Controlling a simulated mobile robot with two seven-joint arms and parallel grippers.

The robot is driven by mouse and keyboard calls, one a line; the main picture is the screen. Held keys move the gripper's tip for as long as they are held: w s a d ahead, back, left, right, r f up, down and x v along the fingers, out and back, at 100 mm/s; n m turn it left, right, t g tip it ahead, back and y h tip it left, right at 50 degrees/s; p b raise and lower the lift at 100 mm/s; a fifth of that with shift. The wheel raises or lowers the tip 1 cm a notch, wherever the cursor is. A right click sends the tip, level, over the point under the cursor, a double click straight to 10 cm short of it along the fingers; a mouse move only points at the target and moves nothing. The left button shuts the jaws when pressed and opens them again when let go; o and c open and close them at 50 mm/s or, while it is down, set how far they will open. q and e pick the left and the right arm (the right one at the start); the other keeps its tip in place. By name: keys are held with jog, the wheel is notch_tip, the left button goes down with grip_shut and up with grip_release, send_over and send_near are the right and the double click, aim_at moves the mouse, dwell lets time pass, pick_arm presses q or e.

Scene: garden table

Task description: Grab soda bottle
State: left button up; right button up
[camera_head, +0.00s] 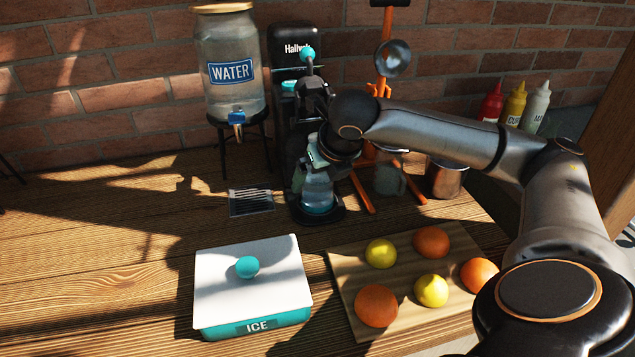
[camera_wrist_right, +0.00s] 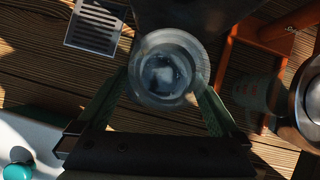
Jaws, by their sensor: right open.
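The soda bottle (camera_head: 317,192) is clear with a bluish base. It stands upright on the black foot of the dark soda machine (camera_head: 293,38) by the brick wall. My right gripper (camera_head: 318,156) is at the bottle's upper part, in front of the machine, and hides some of both. In the right wrist view the round, clear bottle (camera_wrist_right: 168,70) is between the two green-padded fingers of my right gripper (camera_wrist_right: 166,98). The fingers are spread on either side of it; whether either touches it I cannot tell. My left gripper is not in view.
A water dispenser (camera_head: 231,95) stands left of the machine. In front are a white-lidded ice box (camera_head: 222,274) and a board (camera_head: 345,290) of fruit. The left tabletop is clear.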

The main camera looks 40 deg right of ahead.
jog(key=shift+c, duration=0.4)
jog(key=shift+r, duration=0.1)
grip_shut()
